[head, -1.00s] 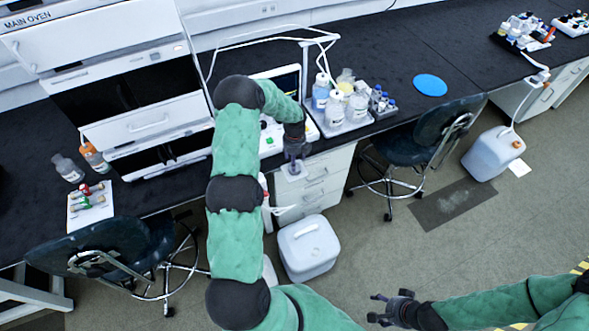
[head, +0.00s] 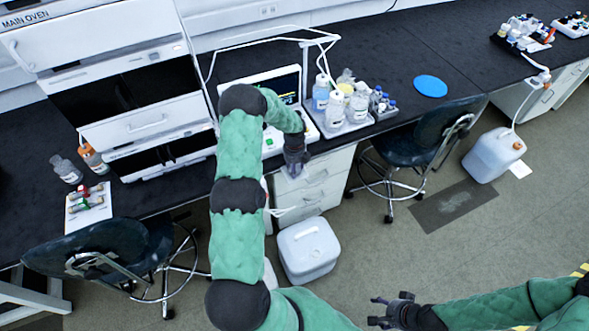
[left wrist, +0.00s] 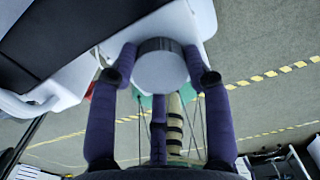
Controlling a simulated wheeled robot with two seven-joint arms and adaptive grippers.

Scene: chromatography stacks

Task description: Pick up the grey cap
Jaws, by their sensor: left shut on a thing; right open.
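The grey cap (left wrist: 161,66) is a short round piece with a darker ribbed side and a pale flat face, between the two purple fingers of my left gripper (left wrist: 162,68) in the left wrist view. The fingers are shut on it from both sides. In the head view my left gripper (head: 294,168) points down at the bench's front edge, above the white drawers, and I cannot make out the cap there. My right gripper (head: 380,310) is open and empty over the floor at the lower right.
A white tray (head: 358,124) with several bottles stands on the black bench beside the left gripper. A blue disc (head: 430,85) lies farther right. A white canister (head: 308,250) and a dark chair (head: 415,135) stand on the floor.

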